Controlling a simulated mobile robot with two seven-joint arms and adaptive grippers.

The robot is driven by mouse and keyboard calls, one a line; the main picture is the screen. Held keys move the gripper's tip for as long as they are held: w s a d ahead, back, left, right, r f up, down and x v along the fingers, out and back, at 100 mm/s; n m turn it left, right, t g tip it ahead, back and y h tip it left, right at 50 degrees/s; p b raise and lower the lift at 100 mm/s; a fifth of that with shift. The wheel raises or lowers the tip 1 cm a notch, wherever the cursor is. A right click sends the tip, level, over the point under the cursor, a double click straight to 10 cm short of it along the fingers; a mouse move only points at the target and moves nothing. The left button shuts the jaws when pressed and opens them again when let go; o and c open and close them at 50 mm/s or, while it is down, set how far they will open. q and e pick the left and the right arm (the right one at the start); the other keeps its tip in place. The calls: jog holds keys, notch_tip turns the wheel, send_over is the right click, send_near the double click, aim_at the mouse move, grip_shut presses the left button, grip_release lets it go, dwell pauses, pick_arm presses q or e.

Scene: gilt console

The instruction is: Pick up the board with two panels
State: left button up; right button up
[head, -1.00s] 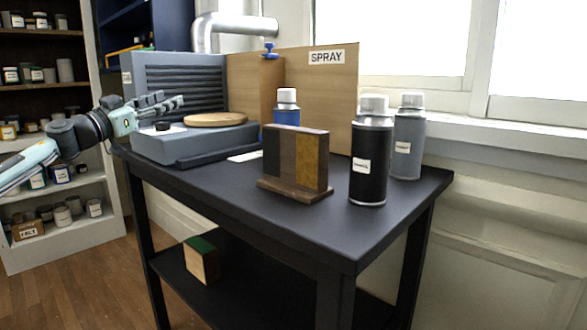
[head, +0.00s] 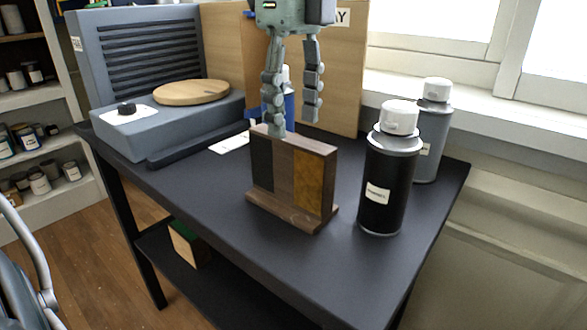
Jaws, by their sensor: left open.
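The board with two panels (head: 294,178) stands upright on its wooden foot on the dark table (head: 215,205). It is brown wood with a dark panel on its left and a golden-yellow panel on its right. My left gripper (head: 295,128) points down from the top of the view, over and slightly behind the board's top edge. Its two fingers are apart and nothing is between them. The left finger's tip reaches the board's top edge; I cannot tell whether it touches. My right gripper is not in view.
A black spray can (head: 389,170) with a white cap stands close right of the board, with a grey can (head: 430,130) behind it. A blue can (head: 289,106) is partly hidden behind my fingers. A grey turntable unit (head: 165,127) stands left. The table's front left is clear.

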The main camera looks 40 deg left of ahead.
aim_at(289, 137)
pick_arm(q)
jog(key=f, duration=0.4)
jog(key=shift+s+a+f+p, duration=0.15)
jog(key=shift+a+f+p, duration=0.15)
jog(key=shift+a+f, duration=0.05)
jog(key=shift+f, duration=0.5)
grip_shut()
jog(key=shift+r, duration=0.1)
